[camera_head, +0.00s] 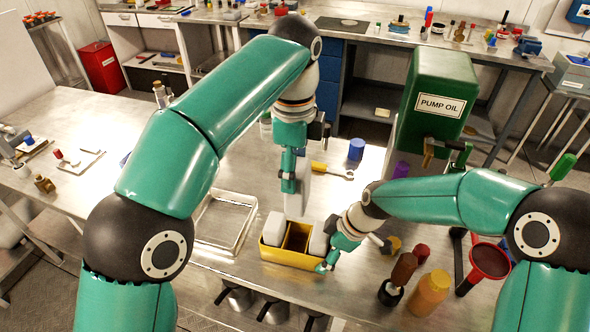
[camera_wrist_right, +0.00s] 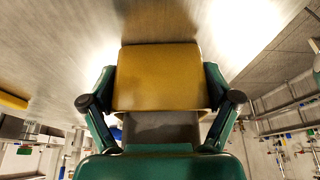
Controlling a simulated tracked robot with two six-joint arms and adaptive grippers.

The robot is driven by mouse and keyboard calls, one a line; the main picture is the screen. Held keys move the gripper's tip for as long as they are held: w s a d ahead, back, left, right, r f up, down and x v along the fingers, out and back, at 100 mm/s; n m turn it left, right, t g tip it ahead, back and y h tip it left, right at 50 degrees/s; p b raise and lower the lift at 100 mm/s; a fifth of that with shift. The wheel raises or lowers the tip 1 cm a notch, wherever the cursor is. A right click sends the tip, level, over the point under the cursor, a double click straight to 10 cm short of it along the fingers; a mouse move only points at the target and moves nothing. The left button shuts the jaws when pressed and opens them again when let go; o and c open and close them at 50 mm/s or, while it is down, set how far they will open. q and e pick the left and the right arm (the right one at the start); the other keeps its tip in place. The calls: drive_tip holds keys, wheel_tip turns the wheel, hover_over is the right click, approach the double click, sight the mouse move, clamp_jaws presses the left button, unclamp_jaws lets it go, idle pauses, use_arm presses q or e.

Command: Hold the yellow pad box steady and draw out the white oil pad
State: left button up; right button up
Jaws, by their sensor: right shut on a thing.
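The yellow pad box (camera_head: 290,258) stands on the steel table in front of me, with white pads in its left and right parts and a dark, empty-looking slot (camera_head: 296,237) between them. My left gripper (camera_head: 292,186) points down above the box. It appears shut on a white oil pad (camera_head: 304,196), which hangs upright over the middle slot; one finger hides part of it. My right gripper (camera_head: 331,262) is shut on the right end of the box. In the right wrist view, the box's yellow wall (camera_wrist_right: 157,78) sits between the two fingers.
A wire-framed tray (camera_head: 226,222) lies left of the box. A yellow-handled tool (camera_head: 330,170) and a blue cup (camera_head: 356,149) lie behind. An orange bottle (camera_head: 428,292), a red funnel (camera_head: 490,261) and the green pump oil tank (camera_head: 432,95) stand to the right.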

use_arm(q)
drive_tip(key=o, duration=0.3)
drive_tip(key=shift+c, duration=1.9)
use_arm(e)
drive_tip(key=o, duration=0.9)
drive_tip(key=shift+o, duration=0.2)
drive_tip(key=v, duration=1.2)
drive_tip(key=shift+d, duration=0.15)
